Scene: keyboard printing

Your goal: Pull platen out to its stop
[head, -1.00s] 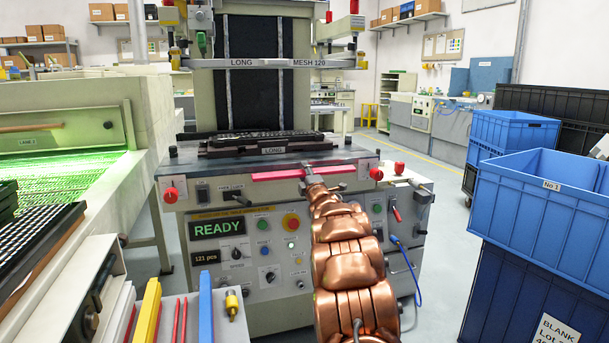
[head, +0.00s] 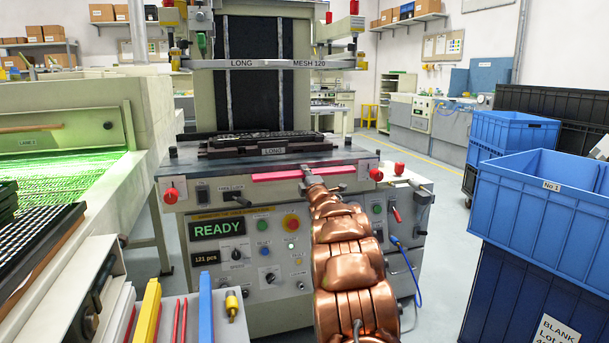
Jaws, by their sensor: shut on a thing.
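The printing machine stands in the middle of the head view, with a screen labelled LONG, MESH 120 raised upright behind its bed. The platen (head: 222,153) is a dark block low on the bed, with a small label on its front and a black keyboard-like part (head: 260,136) on top. A pink-red bar (head: 280,175) runs along the bed's front edge. My gripper (head: 308,176) is at the right part of this bar and shut on it. My copper arm hides part of the control panel. The fingertips are small, and how the bar joins the platen cannot be made out.
The panel display reads READY (head: 217,230). Red knobs (head: 170,196) sit at the machine's front corners. Blue crates (head: 545,200) stand close on the right. A tray of colored tools (head: 190,315) and racked dark keyboards (head: 45,250) are at left front.

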